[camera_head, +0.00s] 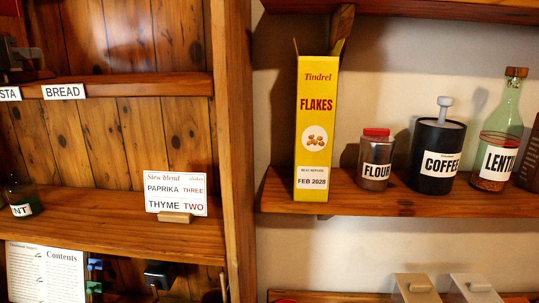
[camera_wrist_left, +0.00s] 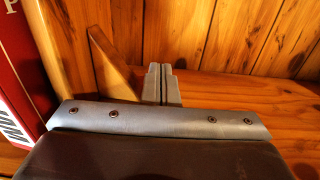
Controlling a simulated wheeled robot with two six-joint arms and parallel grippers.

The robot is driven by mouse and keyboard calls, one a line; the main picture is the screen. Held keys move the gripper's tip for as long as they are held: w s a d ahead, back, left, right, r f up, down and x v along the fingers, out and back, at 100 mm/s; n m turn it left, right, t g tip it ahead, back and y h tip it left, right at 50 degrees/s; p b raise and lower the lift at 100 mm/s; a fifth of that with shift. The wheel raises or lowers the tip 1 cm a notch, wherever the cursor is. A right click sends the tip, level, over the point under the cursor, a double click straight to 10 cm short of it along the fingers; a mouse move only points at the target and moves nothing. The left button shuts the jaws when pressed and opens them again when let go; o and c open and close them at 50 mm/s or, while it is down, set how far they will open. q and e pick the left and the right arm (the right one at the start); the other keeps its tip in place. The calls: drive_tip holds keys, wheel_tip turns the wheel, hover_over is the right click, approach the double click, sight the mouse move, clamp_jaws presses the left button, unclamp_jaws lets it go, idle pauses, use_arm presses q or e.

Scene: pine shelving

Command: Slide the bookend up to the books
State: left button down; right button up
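A wooden bookend with a slanted brace (camera_wrist_left: 112,65) stands on the shelf in the left wrist view. A red book (camera_wrist_left: 20,65) with white lettering is at its left; I cannot tell whether a small gap separates them. My left gripper (camera_wrist_left: 161,72) has its two grey fingers together, just right of the brace, with nothing visible between them. Whether it touches the brace is unclear. In the head view my left gripper (camera_head: 22,58) is at the left edge, above the upper shelf; the bookend is not clear there. My right gripper is not in view.
The upper shelf board (camera_head: 150,85) carries a BREAD label (camera_head: 63,91) and is clear to the right up to an upright post (camera_head: 238,150). Below stands a recipe card (camera_head: 175,190). A yellow FLAKES box (camera_head: 316,130) and jars stand on the right shelf.

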use_arm(q)
drive_tip(key=shift+w+a+p, duration=0.1)
drive_tip(key=shift+a+p, duration=1)
drive_tip(key=shift+a, duration=0.05)
idle(0.9)
drive_tip(key=shift+d, duration=0.1)
drive_tip(key=shift+d+f+b, duration=0.1)
drive_tip(key=shift+d+b, duration=0.2)
drive_tip(key=shift+b, duration=0.2)
drive_tip(key=shift+d+b, duration=0.7)
drive_tip(key=shift+d, duration=0.4)
drive_tip(key=shift+a, duration=0.1)
